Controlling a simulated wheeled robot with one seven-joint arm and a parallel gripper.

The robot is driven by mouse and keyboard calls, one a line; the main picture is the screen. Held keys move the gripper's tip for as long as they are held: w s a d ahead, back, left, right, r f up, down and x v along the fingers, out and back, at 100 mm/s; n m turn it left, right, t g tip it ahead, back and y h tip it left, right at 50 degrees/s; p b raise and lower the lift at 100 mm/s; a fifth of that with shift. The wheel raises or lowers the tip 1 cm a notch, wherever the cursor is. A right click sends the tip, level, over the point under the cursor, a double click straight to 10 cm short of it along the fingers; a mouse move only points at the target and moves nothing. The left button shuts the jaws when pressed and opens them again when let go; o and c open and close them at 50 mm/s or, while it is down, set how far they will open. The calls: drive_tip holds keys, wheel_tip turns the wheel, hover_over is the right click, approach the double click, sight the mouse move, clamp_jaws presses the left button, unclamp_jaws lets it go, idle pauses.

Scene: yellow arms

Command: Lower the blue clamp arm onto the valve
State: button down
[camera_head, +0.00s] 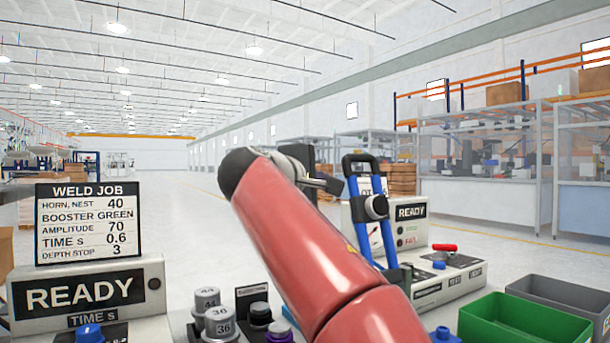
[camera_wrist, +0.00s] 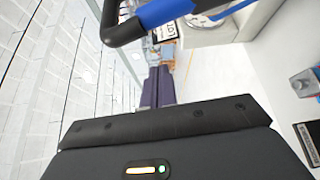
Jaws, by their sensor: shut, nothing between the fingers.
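The blue clamp arm (camera_head: 383,228) stands raised, slightly tilted, with a black grip across its top. In the wrist view the blue clamp arm (camera_wrist: 168,10) crosses the top of the picture, its black bar beside it. My gripper (camera_head: 336,186) is just left of the clamp arm's upper part in the head view. In the wrist view my gripper (camera_wrist: 158,75) has its fingers together, with nothing seen between them, below the black bar. I cannot tell whether it touches the arm. I cannot make out the valve; my red arm hides part of the bench.
A READY control box (camera_head: 412,212) stands right of the clamp, near a red-handled switch (camera_head: 444,247). Green (camera_head: 525,322) and grey (camera_head: 565,292) bins are at lower right. Silver cylinders (camera_head: 219,322) and a WELD JOB sign (camera_head: 88,222) are on the left.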

drive_tip(key=s+d, duration=0.2)
drive_tip(key=s, duration=0.1)
drive_tip(key=shift+d+r, duration=0.25)
drive_tip(key=shift+d, duration=0.15)
drive_tip(key=shift+d+b, duration=0.1)
drive_tip(key=shift+b, duration=0.25)
